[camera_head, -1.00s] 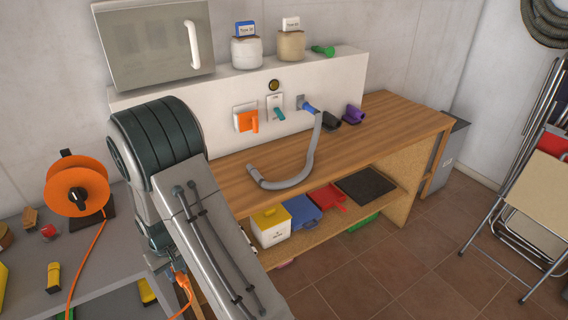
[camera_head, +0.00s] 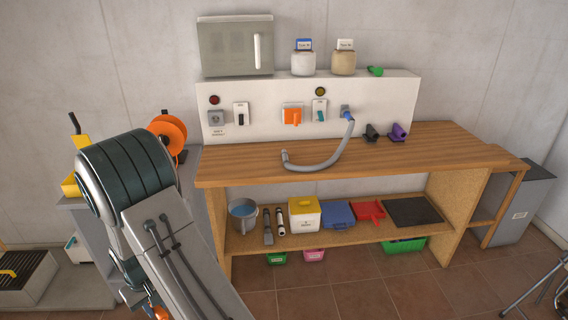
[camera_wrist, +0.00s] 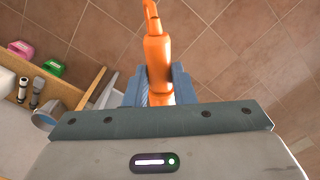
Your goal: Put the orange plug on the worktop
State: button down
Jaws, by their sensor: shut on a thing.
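The orange plug (camera_wrist: 157,65) with its cord is between the blue-grey fingers of my gripper (camera_wrist: 157,88) in the wrist view, over the tiled floor. My gripper is shut on it. In the head view the arm mostly hides my gripper at the lower left; only a bit of orange shows there. The wooden worktop (camera_head: 405,150) runs across the middle and right of the head view, to the right of my arm. A grey hose (camera_head: 325,163) lies on it and rises to the white panel behind.
The white panel (camera_head: 255,125) carries switches and an orange fitting (camera_head: 292,115). Black and purple fittings (camera_head: 398,132) sit at the worktop's back. The shelf below holds a bucket (camera_head: 243,212), a yellow-lidded box (camera_head: 304,214) and other items. The worktop's front left and right are bare.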

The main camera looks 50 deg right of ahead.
aim_at(232, 165)
jog(key=z, duration=0.8)
jog(key=i, duration=0.8)
jog(key=z, duration=0.15)
